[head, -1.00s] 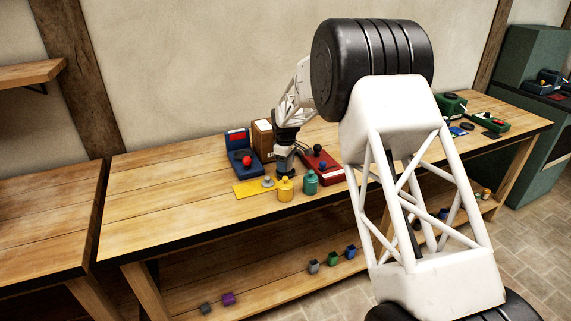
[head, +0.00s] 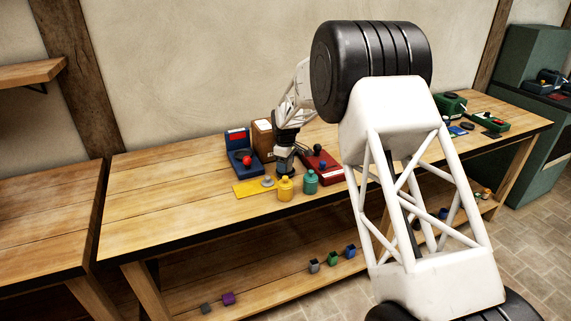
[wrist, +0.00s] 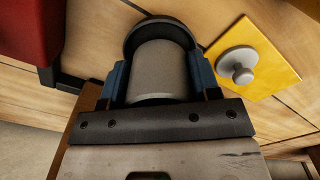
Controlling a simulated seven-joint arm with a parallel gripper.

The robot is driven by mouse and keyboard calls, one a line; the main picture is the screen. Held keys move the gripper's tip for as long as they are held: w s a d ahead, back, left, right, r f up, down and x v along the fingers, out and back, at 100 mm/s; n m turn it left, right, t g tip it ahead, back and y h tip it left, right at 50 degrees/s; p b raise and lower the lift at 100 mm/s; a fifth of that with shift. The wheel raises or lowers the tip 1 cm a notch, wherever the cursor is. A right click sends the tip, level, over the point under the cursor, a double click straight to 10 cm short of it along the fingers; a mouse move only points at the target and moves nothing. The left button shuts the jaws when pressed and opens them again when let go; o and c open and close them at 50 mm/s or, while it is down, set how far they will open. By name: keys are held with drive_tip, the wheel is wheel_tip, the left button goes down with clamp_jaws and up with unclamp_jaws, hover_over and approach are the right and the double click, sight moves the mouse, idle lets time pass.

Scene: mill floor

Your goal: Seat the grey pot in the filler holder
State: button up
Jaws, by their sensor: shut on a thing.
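My gripper (wrist: 160,85) is shut on the grey pot (wrist: 160,72), a plain grey cylinder between its blue-padded fingers. In the wrist view a dark round rim (wrist: 158,22) curves around the pot's far end. It may be the filler holder, but I cannot tell whether the pot sits inside it or only in front of it. In the head view my gripper (head: 284,168) is low over the bench, between the blue device (head: 240,155) and the red device (head: 328,172). The pot is mostly hidden there.
A yellow plate (head: 246,188) bears a grey knobbed lid (wrist: 238,66). A yellow pot (head: 285,190) and a teal pot (head: 310,183) stand in front of my gripper. A brown box (head: 263,138) stands behind. The bench's left part (head: 165,195) is clear.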

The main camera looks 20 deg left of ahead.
drive_tip(key=shift+f, duration=0.45)
idle(0.3)
drive_tip(key=o, duration=1)
wheel_tip(320, 180, up, 11)
drive_tip(key=shift+f, duration=0.1)
idle(1.1)
idle(0.6)
